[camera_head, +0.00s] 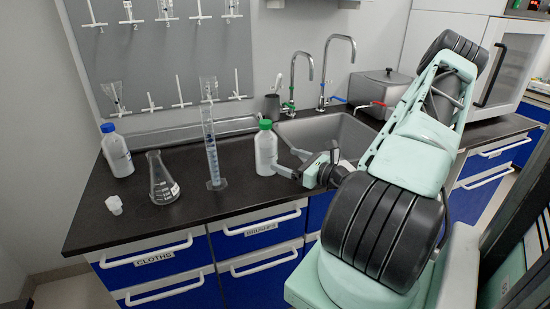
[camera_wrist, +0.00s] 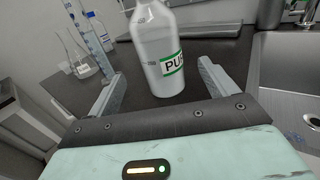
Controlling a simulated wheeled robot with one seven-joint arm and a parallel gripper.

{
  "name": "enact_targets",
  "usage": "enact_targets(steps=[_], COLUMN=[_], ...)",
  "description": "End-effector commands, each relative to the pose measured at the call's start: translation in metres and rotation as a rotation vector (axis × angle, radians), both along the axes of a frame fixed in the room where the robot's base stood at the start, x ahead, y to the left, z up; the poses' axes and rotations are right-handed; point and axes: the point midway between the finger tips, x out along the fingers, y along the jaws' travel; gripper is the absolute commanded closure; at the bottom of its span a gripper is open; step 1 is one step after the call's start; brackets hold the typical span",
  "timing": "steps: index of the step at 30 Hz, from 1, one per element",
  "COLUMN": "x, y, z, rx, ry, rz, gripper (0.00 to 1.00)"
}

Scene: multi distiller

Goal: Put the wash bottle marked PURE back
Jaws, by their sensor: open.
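The wash bottle marked PURE is a white bottle (camera_head: 265,155) with a green cap, standing upright on the dark counter just left of the sink. In the wrist view the white bottle (camera_wrist: 160,55) shows its green-edged label, partly readable as "PU"; its top is cut off by the frame. My gripper (camera_head: 288,160) is at the bottle's right side in the head view. In the wrist view my gripper (camera_wrist: 155,85) is open, one finger to each side of the bottle, with gaps visible. The bottle stands between or just beyond the fingertips; I cannot tell which exactly.
A graduated cylinder (camera_head: 212,155), a conical flask (camera_head: 161,183), a blue-capped bottle (camera_head: 117,153) and a small clear piece (camera_head: 114,205) stand to the left. A sink (camera_head: 335,135) with two taps lies behind my arm. A drying rack (camera_head: 165,45) hangs on the wall.

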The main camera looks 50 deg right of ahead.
Motion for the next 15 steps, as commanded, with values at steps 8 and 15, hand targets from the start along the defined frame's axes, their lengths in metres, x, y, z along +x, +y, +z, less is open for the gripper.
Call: enact_targets(steps=[8,15], x=[-0.035,-0.037], y=[-0.001,0.002], z=[0.000,0.001], rx=[0.001,-0.003], ry=[0.000,0.000], rz=[-0.001,0.015], gripper=[0.15,0.15])
